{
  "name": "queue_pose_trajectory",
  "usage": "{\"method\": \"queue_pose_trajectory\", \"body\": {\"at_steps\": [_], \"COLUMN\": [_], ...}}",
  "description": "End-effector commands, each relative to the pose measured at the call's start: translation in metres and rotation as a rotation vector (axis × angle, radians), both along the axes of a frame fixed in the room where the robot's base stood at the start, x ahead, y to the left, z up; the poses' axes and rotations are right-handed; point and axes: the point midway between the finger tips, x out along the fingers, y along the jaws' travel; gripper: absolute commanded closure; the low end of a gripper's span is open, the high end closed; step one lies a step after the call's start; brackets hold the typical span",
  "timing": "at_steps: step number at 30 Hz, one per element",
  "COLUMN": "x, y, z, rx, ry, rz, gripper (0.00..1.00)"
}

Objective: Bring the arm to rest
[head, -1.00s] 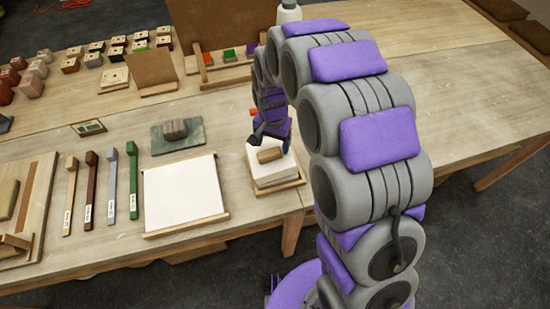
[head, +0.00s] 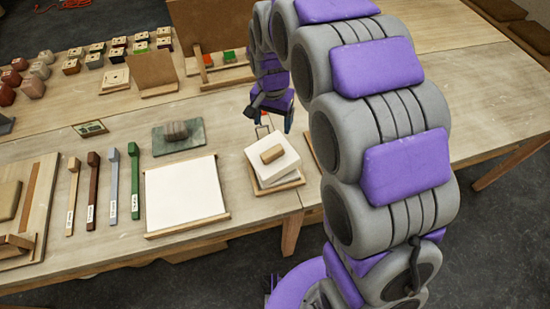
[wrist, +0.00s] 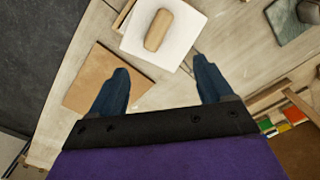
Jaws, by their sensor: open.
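My gripper (wrist: 160,88) is open and empty in the wrist view, its two dark blue fingers apart above the table. In the head view my gripper (head: 274,120) hangs just behind the stack of white paper (head: 268,172), clear of it. A tan wooden block (head: 272,154) lies on top of the stack. The block also shows in the wrist view (wrist: 158,30), beyond the fingertips. My arm arches high over the right part of the table and hides some of it.
A white sheet on a wooden-edged board (head: 183,195) lies left of the stack. Several labelled sticks (head: 113,184) lie further left. A grey-green slab with a stone (head: 178,135) sits behind the sheet. Upright wooden boards (head: 152,72) stand at the back. The table's right side (head: 480,90) is clear.

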Motion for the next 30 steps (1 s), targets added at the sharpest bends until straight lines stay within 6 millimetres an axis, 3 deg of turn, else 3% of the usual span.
{"method": "queue_pose_trajectory", "body": {"at_steps": [3,9,22,26,30], "x": [0.001,0.001,-0.003,-0.021,-0.062], "y": [0.001,0.001,-0.002,-0.018,-0.050], "z": [0.027,0.054,0.065,0.072,0.078], "rx": [0.000,-0.002,-0.002,-0.004,-0.007], "ry": [-0.003,0.001,0.003,0.007,0.028], "rz": [0.000,0.001,0.003,0.022,0.067], "gripper": [0.20,0.20,0.20,0.20,0.20]}}
